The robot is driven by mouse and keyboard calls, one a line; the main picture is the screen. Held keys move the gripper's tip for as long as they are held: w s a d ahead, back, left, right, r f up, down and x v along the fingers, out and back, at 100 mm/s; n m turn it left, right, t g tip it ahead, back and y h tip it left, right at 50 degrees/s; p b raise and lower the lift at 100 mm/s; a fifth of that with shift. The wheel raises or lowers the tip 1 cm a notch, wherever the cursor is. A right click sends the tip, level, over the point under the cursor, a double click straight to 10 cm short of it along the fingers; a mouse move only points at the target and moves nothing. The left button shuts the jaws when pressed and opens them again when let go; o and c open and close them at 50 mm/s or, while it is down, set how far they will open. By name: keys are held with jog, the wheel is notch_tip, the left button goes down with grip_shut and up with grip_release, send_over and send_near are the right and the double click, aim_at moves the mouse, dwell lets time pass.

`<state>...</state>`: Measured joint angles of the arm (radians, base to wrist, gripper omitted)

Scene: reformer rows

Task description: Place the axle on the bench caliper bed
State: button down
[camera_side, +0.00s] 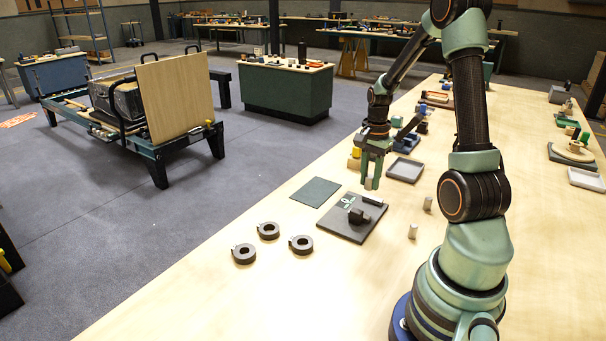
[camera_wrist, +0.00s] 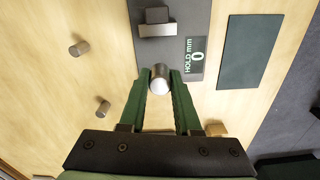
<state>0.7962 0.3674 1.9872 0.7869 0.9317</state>
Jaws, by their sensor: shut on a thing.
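My gripper (camera_side: 372,184) is shut on a silver axle (camera_wrist: 160,83), which shows nearly end-on between the fingertips in the wrist view. In the side view the fingers point down above the far side of the bench caliper, and the axle cannot be made out. The bench caliper (camera_side: 338,225) is a dark flat plate with raised blocks, and it also shows in the wrist view (camera_wrist: 176,50).
A dark green mat (camera_side: 315,191) lies left of the caliper. Several dark rings (camera_side: 268,230) lie on the bench in front. A grey tray (camera_side: 405,170) and a yellow-topped block (camera_side: 355,158) are behind the gripper.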

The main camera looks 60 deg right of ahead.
aim_at(366, 210)
jog(key=shift+f, duration=3.4)
jog(key=shift+f, duration=0.15)
jog(key=c, duration=0.6)
grip_release()
